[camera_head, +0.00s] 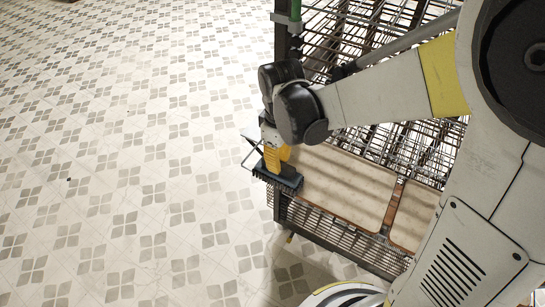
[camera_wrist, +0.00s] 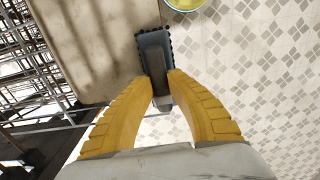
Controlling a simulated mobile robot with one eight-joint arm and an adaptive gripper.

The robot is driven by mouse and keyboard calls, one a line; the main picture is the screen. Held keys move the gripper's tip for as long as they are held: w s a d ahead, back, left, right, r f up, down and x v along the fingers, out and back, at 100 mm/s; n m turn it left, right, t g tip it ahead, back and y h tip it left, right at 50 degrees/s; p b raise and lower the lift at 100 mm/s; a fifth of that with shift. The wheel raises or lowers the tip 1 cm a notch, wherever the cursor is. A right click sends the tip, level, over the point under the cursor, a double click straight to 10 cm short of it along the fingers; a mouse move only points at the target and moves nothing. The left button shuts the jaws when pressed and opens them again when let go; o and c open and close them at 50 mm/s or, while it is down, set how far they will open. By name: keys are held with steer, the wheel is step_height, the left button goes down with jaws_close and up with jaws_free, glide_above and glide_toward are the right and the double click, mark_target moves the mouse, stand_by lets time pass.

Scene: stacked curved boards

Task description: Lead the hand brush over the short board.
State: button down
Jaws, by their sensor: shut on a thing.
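My gripper (camera_head: 275,160) has yellow fingers, shut on the hand brush (camera_head: 284,180), a dark blue-grey brush with dark bristles along its edge. The brush is at the left end of a pale, brown-edged board (camera_head: 343,186) on the wire rack. In the wrist view the brush (camera_wrist: 155,52) sticks out beyond the fingertips (camera_wrist: 161,90) and overlaps the edge of the board (camera_wrist: 85,50), with floor on its other side. I cannot tell whether the bristles touch the board. A second board (camera_head: 413,216) lies to the right, partly hidden by my arm. Which board is short is unclear.
The wire rack (camera_head: 375,140) has dark posts, one rising behind my wrist. More wire grid hangs below the boards' front edge. The patterned floor (camera_head: 120,150) to the left is open. A round yellowish thing (camera_wrist: 186,4) shows at the wrist view's top edge.

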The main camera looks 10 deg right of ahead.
mark_target(290, 168)
steer(key=shift+s+d, duration=0.1)
steer(key=shift+d, duration=0.05)
steer(key=shift+s+d+f, duration=0.1)
steer(key=shift+s+d, duration=0.85)
steer(key=shift+d, duration=0.2)
steer(key=shift+s+d+b, duration=0.3)
steer(key=shift+s+d, duration=0.6)
steer(key=shift+d, duration=0.3)
steer(key=shift+s+d, duration=0.95)
steer(key=shift+d, duration=0.2)
steer(key=shift+d, duration=0.1)
